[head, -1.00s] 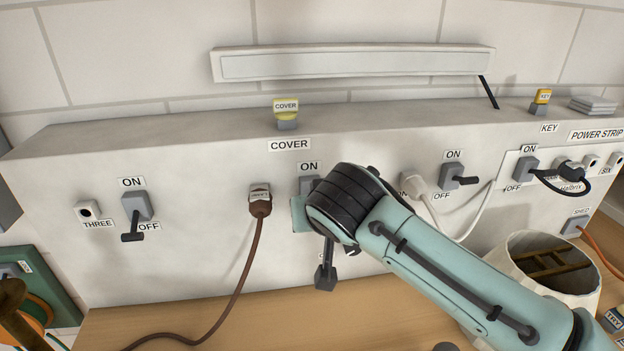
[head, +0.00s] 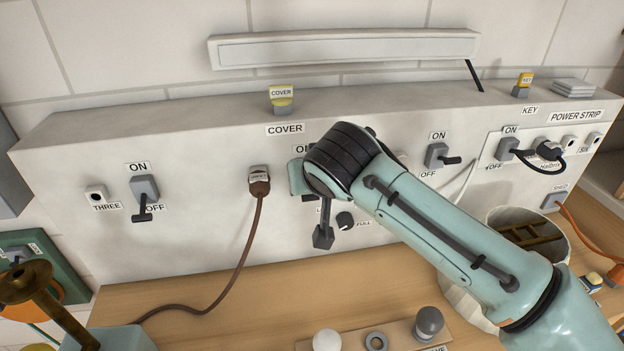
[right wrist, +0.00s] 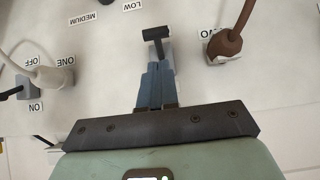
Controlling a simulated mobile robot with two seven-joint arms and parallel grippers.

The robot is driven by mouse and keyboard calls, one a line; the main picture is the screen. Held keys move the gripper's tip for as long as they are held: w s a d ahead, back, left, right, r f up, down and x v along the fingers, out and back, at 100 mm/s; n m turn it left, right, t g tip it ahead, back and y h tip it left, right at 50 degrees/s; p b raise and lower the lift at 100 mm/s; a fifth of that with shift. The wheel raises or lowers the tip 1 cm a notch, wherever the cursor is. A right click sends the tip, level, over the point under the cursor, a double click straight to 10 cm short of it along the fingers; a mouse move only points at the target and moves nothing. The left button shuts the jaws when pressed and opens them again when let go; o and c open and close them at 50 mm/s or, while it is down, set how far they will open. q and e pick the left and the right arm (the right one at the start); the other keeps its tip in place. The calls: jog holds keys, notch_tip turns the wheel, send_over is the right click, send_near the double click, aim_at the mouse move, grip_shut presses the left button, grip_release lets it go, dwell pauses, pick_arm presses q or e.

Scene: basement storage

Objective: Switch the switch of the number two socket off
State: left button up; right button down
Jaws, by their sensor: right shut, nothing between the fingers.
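The number two socket (head: 258,182) holds a brown plug; the plug (right wrist: 225,43) also shows in the right wrist view, upside down. Its switch is beside it, under an ON label partly covered by my right wrist in the head view. In the right wrist view, the dark T-shaped lever (right wrist: 154,34) of this switch stands just beyond the fingertips. My right gripper (right wrist: 155,70) is shut and empty, in front of the switch and in line with the lever. I cannot tell whether it touches. My left gripper is not in view.
The number three socket (head: 96,194) and its switch (head: 144,188) are at the left. Socket one's switch (head: 436,155) and the power strip are at the right. A dark knob (head: 345,220) marked FULL sits below my wrist. A pale bin (head: 505,213) stands at the right.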

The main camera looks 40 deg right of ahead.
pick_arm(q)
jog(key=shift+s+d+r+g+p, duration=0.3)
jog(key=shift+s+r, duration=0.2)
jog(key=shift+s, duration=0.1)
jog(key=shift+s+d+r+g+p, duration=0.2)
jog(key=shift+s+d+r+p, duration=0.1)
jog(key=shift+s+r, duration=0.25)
pick_arm(e)
jog(key=v, duration=0.9)
jog(key=shift+s+a, duration=0.25)
jog(key=shift+s, duration=0.2)
jog(key=shift+f, duration=0.1)
